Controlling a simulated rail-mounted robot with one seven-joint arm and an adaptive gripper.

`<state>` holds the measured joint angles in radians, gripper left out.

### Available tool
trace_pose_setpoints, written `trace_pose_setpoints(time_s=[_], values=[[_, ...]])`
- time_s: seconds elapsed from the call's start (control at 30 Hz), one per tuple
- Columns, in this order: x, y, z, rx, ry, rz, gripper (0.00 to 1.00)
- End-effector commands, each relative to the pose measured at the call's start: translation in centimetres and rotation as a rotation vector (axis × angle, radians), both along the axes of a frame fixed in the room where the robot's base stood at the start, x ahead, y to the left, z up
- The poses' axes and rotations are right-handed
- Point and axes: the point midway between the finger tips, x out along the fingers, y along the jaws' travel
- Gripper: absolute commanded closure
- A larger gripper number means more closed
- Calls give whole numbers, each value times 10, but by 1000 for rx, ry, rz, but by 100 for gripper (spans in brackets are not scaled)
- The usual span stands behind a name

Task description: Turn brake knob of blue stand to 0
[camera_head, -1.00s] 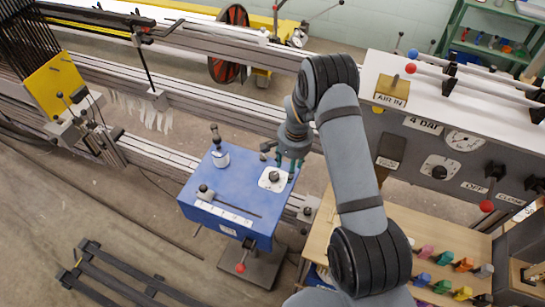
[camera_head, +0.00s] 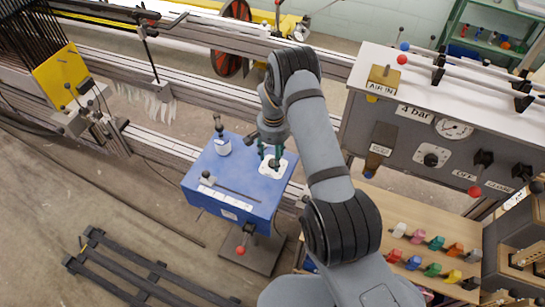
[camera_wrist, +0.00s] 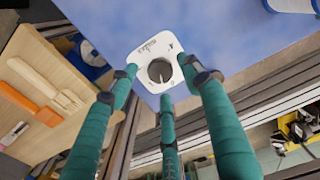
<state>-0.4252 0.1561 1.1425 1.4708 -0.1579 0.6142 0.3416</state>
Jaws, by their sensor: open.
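The blue stand (camera_head: 232,183) stands left of my arm in the head view. Its brake knob (camera_wrist: 160,70) is a dark round knob on a white plate (camera_wrist: 145,56) with small printed marks, unreadable here. The plate also shows in the head view (camera_head: 287,168), partly covered by my fingers. My gripper (camera_head: 270,156) is over the knob, pointing down. In the wrist view my gripper (camera_wrist: 163,88) has its green fingers spread around the knob, tips apart from each other. I cannot tell whether any tip touches the plate.
On the stand are an upright lever (camera_head: 221,136) and a slider knob (camera_head: 207,178); a red-tipped handle (camera_head: 240,250) hangs in front. A grey control panel (camera_head: 424,140) stands right, above a wooden table with coloured clips. Metal rails run behind the stand.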

Motion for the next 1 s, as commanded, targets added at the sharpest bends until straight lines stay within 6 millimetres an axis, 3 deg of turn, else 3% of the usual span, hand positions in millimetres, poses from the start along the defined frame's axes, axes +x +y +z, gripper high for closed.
trace_pose_setpoints(time_s=[0.2, 0.5, 1.0], values=[[0, 0, -16, 1, 0, -2, 52], [0, 0, -19, 1, -1, -2, 52], [0, 0, -18, 1, -1, -2, 81]])
